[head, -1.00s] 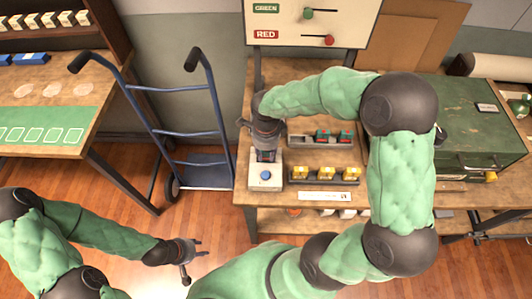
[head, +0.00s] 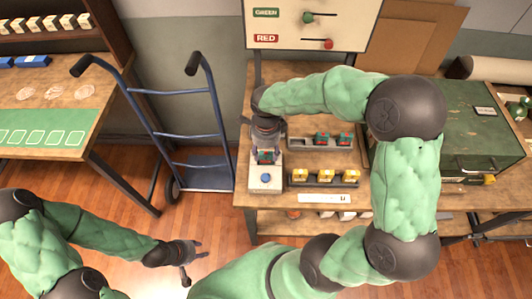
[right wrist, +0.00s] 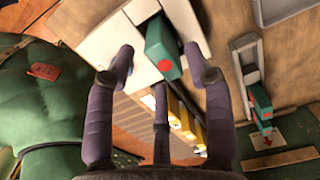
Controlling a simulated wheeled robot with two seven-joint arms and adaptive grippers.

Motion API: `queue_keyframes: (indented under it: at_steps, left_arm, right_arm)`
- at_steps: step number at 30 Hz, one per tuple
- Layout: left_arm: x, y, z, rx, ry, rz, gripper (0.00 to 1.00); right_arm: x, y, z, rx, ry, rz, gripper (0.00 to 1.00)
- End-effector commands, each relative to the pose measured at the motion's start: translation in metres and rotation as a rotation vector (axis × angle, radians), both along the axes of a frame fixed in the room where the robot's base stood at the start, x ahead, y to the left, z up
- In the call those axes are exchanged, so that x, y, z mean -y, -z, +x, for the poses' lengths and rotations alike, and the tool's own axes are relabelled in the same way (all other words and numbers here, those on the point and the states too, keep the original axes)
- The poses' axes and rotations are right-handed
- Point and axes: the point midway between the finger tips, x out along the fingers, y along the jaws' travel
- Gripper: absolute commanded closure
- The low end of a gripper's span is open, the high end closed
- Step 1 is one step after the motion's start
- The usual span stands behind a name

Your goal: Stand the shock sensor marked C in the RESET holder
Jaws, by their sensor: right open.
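A green shock sensor with a red mark (head: 265,157) is at the back part of a pale box with a blue button (head: 265,179). I cannot read a letter on the sensor or a RESET label. My right gripper (head: 266,143) is just behind and above it. In the right wrist view the sensor (right wrist: 163,48) shows between the spread fingers of my open right gripper (right wrist: 165,68). Two other green-and-red sensors (head: 322,138) (head: 345,139) stand in the grey back rack (head: 306,146). My left gripper (head: 195,262) is open and empty above the floor.
A front rack (head: 322,183) holds several yellow parts. A white label strip (head: 324,198) lies before it. A green cabinet (head: 455,135) stands right; a blue hand truck (head: 190,135) stands left of the bench. A board with GREEN and RED levers (head: 315,22) rises behind.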

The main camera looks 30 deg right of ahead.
Motion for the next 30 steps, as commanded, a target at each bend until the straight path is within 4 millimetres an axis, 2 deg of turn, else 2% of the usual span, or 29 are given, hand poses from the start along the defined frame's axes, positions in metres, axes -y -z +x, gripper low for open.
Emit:
queue_keyframes:
  at_steps: [1,3,12,18,30]
  left_arm:
    - [0.000,-0.006,0.000,0.000,0.000,0.000,0.60]
    - [0.000,-0.011,0.000,0.000,0.000,0.000,0.60]
    - [0.000,-0.025,0.000,0.000,0.000,0.000,0.60]
    - [0.000,-0.028,0.000,0.000,0.000,0.000,0.60]
    - [0.000,-0.028,0.000,0.000,0.000,0.000,0.60]
  right_arm:
    - [0.000,-0.015,0.001,0.004,0.000,0.000,0.47]
    - [0.000,-0.030,0.001,0.004,0.000,0.000,0.47]
    - [0.000,-0.080,0.000,0.002,-0.001,0.000,0.47]
    - [0.000,-0.093,0.000,0.001,0.000,-0.001,0.47]
    - [0.000,-0.094,0.000,0.001,0.000,-0.001,0.47]
